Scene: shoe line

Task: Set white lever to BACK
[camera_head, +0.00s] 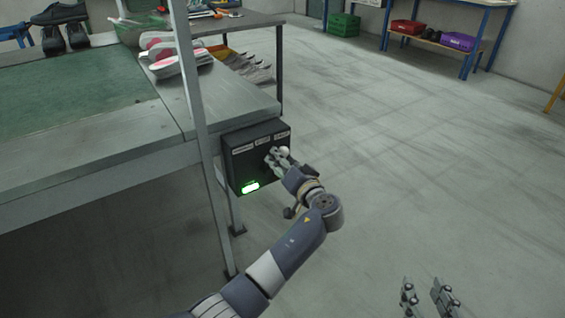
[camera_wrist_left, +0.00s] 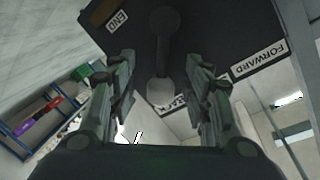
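The dark control box (camera_head: 238,166) is fixed at the corner of the grey work table. In the left wrist view, its face (camera_wrist_left: 215,32) carries END, FORWARD and BACK labels. The lever has a dark shaft (camera_wrist_left: 166,50) and a whitish knob (camera_wrist_left: 160,92). The knob is in front of the BACK label (camera_wrist_left: 178,104) and partly covers it. My left gripper (camera_head: 279,156) is at the box. In its wrist view, its fingers (camera_wrist_left: 160,100) are open on either side of the knob, with gaps visible. My right gripper (camera_head: 427,297) is open and empty at the lower right.
A grey table post (camera_head: 196,110) stands left of the box. Shoe parts (camera_head: 170,58) lie on the table behind. The floor right of the box is clear. Shelves with coloured boxes (camera_head: 457,41) stand far back.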

